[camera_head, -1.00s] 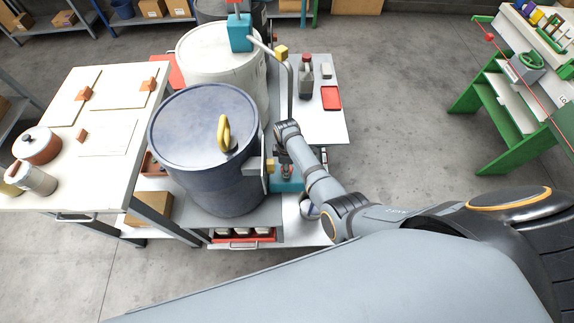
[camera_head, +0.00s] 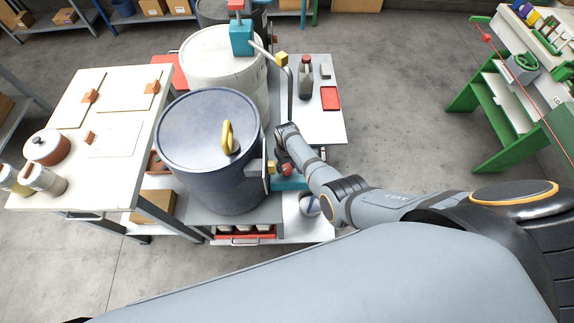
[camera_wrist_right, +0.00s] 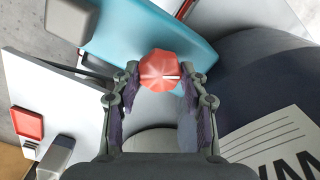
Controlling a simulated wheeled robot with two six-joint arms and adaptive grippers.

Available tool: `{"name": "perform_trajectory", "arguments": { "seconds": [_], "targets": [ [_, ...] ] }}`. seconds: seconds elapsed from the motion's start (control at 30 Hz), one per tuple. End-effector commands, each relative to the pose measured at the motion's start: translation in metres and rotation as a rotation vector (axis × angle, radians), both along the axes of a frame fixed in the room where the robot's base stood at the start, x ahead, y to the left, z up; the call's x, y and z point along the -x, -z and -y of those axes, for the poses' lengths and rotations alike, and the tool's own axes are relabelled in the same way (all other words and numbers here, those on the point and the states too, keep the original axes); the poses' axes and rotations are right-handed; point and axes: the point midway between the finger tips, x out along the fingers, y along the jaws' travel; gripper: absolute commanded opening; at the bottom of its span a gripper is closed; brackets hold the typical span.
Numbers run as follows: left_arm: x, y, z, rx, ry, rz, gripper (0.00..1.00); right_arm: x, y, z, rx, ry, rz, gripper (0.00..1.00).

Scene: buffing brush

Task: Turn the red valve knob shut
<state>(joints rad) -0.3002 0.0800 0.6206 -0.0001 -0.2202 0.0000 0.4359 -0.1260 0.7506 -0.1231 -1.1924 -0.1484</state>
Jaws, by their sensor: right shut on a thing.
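The red valve knob (camera_wrist_right: 160,70) is faceted, with a white line on its face that runs to the right. In the wrist view it sits between the fingertips of my right gripper (camera_wrist_right: 160,78), which is shut on it. A teal body (camera_wrist_right: 150,32) lies behind the knob. In the head view a small red part (camera_head: 287,169) shows beside the blue drum (camera_head: 205,130), above a teal base (camera_head: 290,184); my right wrist partly hides this spot. My left gripper is not in view.
A white drum (camera_head: 200,65) with a teal pump (camera_head: 241,38) stands behind the blue drum. A white side shelf (camera_head: 325,125) holds a grey bottle (camera_head: 305,78) and a red tray (camera_head: 330,98). A white-topped table (camera_head: 120,165) is at left, a green bench (camera_head: 490,105) at right.

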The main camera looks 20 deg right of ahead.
Motion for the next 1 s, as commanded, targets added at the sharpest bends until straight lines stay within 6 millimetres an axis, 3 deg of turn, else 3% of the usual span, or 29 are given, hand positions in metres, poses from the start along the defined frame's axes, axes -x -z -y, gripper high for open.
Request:
{"name": "perform_trajectory", "arguments": {
  "seconds": [0.5,1.0],
  "targets": [
    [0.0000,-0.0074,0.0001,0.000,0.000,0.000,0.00,0.0002,0.0000,0.0000,0.000,0.408,0.000,0.12],
    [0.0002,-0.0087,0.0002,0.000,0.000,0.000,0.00,-0.0001,0.0002,0.0001,0.000,0.542,0.001,0.12]
  ]
}}
